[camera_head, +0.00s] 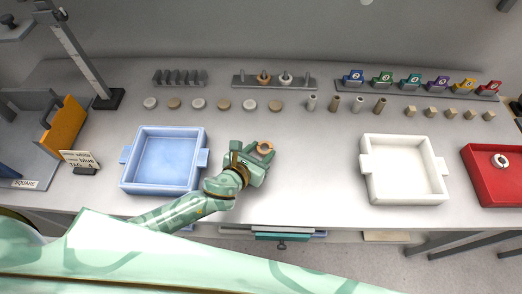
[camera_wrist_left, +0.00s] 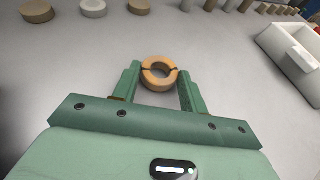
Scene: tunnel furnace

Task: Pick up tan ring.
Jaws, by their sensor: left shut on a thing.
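The tan ring (camera_head: 265,147) is in the middle of the table, between the blue tray and the white tray. It also shows in the left wrist view (camera_wrist_left: 159,73), between the tips of my left gripper's fingers. My left gripper (camera_head: 262,151) is shut on the ring, with one finger on each side of it. I cannot tell whether the ring is clear of the table. Another tan ring (camera_head: 264,78) sits on a peg of the grey rack at the back. My right gripper is not in view.
A blue tray (camera_head: 201,177) stands left of my gripper, a white tray (camera_head: 404,199) and a red tray (camera_head: 485,190) to the right. Behind are a row of discs (camera_head: 223,104), several cylinders (camera_head: 335,103) and small blocks (camera_head: 430,113). The table between gripper and white tray is clear.

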